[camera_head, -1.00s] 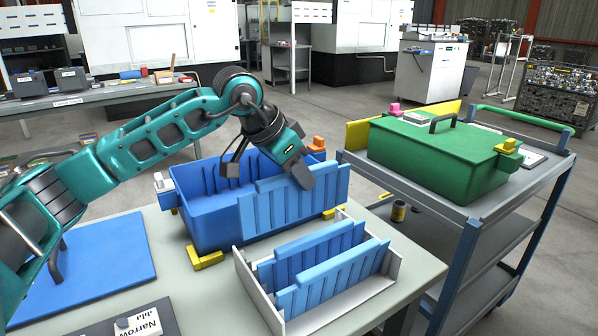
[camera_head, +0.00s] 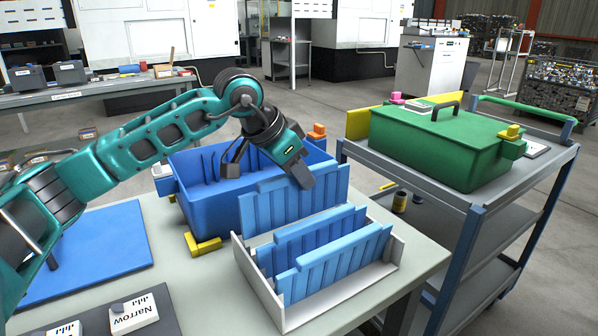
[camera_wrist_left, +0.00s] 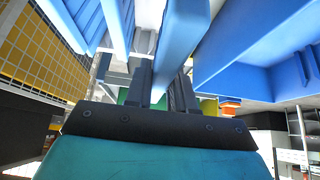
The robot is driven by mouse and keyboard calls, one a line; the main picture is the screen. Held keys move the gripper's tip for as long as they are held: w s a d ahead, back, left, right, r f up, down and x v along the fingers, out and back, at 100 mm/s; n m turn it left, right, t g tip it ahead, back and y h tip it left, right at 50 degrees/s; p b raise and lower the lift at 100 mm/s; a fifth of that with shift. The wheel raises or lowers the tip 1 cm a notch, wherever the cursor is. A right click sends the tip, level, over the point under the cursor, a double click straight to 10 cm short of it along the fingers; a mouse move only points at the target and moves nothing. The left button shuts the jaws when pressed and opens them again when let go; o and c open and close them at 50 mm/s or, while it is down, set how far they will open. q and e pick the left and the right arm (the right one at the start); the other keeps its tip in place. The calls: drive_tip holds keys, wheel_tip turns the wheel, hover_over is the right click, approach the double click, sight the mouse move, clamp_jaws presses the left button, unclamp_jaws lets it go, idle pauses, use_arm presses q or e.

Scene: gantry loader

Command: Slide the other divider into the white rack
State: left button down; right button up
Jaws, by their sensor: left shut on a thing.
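My left gripper (camera_head: 301,176) is shut on the top edge of a blue ribbed divider (camera_head: 285,208). The divider hangs upright between the blue bin (camera_head: 205,212) and the white rack (camera_head: 256,283), close behind the rack's far side. Whether its lower edge touches the rack is hidden. Two similar blue dividers (camera_head: 312,236) (camera_head: 335,266) stand upright in the rack, side by side. In the left wrist view the held divider (camera_wrist_left: 181,40) runs between the fingers (camera_wrist_left: 160,84), with blue panels to the left and the bin (camera_wrist_left: 235,42) to the right. My right gripper is not in view.
A blue mat (camera_head: 90,252) and cards labelled "Narrow" (camera_head: 134,314) lie on the grey table. Yellow corner blocks (camera_head: 203,245) sit at the bin's base. A cart (camera_head: 455,190) with a green lidded box (camera_head: 440,145) stands to the right, past a gap.

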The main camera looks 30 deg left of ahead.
sight(309, 215)
use_arm(q)
drive_tip(key=shift+f+b, duration=2.6)
drive_tip(key=shift+f, duration=0.8)
unclamp_jaws()
drive_tip(key=shift+r+p, duration=2.55)
drive_tip(key=shift+r, duration=1)
